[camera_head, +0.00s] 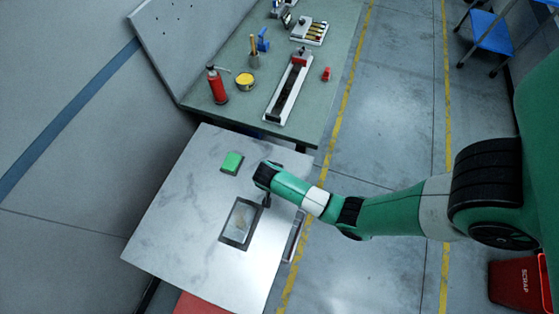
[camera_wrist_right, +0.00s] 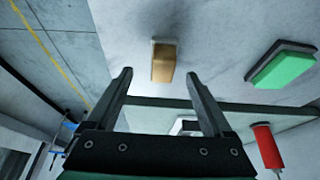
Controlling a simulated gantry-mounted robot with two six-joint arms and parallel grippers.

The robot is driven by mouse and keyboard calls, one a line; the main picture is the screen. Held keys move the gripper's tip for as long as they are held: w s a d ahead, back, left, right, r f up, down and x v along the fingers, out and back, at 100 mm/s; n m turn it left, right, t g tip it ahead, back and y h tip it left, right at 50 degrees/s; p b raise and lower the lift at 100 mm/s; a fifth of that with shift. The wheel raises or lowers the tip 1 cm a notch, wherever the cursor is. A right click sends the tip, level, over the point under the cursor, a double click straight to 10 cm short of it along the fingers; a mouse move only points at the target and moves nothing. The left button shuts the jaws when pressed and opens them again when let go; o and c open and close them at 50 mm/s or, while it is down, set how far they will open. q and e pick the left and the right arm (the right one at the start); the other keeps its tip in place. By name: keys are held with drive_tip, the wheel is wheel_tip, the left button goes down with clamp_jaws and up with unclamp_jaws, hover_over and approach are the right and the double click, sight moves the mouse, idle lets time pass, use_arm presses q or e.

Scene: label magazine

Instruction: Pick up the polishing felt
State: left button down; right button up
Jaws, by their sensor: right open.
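Two blocks lie on the pale metal table (camera_head: 185,215); I cannot tell for certain which is the polishing felt. One is a tan block with a pale edge, seen in the wrist view (camera_wrist_right: 163,62); in the head view my right arm hides it. The other is a green block (camera_head: 232,162) with a dark base, left of my right gripper; it also shows at the right of the wrist view (camera_wrist_right: 283,68). My right gripper (camera_wrist_right: 158,76) is open, its fingertips apart with the tan block showing beyond the gap. Its wrist is above the table in the head view. My left gripper is out of view.
A dark-framed plate (camera_head: 240,224) lies on the table near my right wrist. The green bench (camera_head: 245,110) behind holds a red bottle (camera_head: 217,86), a yellow tin (camera_head: 245,81) and a long grey fixture (camera_head: 289,88). A red scrap bin (camera_head: 522,288) stands at lower right. The table's left part is clear.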

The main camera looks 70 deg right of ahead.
drive_tip(key=b+x, duration=0.1)
drive_tip(key=x, duration=0.3)
drive_tip(key=shift+w+f+b, duration=0.2)
drive_tip(key=shift+f+b, duration=0.15)
drive_tip(key=shift+f, duration=0.05)
drive_tip(key=shift+r, duration=0.1)
clamp_jaws()
